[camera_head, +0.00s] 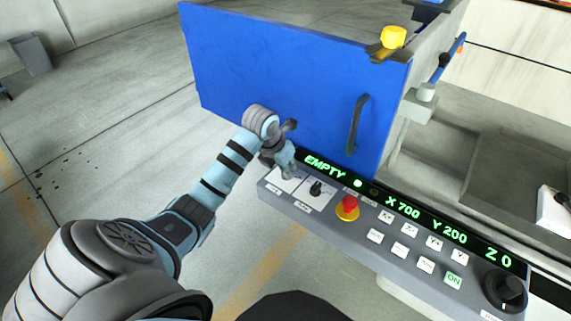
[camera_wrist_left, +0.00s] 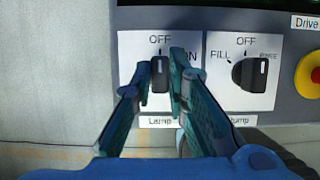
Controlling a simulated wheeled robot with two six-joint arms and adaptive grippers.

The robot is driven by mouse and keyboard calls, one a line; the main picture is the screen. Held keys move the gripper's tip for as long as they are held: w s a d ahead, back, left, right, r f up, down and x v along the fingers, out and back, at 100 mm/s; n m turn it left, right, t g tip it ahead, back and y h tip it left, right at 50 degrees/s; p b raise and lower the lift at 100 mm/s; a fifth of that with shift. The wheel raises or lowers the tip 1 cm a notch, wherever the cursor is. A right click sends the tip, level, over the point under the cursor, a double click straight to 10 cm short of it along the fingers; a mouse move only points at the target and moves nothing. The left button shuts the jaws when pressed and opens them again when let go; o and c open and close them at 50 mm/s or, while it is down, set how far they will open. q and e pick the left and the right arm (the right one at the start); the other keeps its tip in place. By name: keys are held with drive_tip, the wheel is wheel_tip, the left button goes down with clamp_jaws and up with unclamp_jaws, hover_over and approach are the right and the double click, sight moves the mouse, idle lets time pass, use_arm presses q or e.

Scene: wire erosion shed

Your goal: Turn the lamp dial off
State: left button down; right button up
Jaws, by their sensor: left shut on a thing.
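The lamp dial (camera_wrist_left: 160,77) is a small black knob on a white plate labelled OFF at the top, ON at the right and Lamp below. Its grip stands about upright, in line with OFF. My left gripper (camera_wrist_left: 161,74) has a teal finger on each side of the knob and is shut on it. In the head view my left gripper (camera_head: 289,166) reaches the left end of the control panel. It hides the lamp dial there, leaving part of its white plate (camera_head: 279,184) showing. My right gripper is not in view.
The pump dial (camera_wrist_left: 250,72), a black knob, is just right of the lamp dial. A red stop button (camera_head: 348,204) on yellow, several white keys and a large black knob (camera_head: 505,290) lie further right. A blue door with a dark handle (camera_head: 357,125) stands behind the panel.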

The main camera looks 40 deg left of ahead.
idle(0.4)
use_arm(q)
drive_tip(key=c, duration=1.6)
unclamp_jaws()
drive_tip(key=v, duration=1.2)
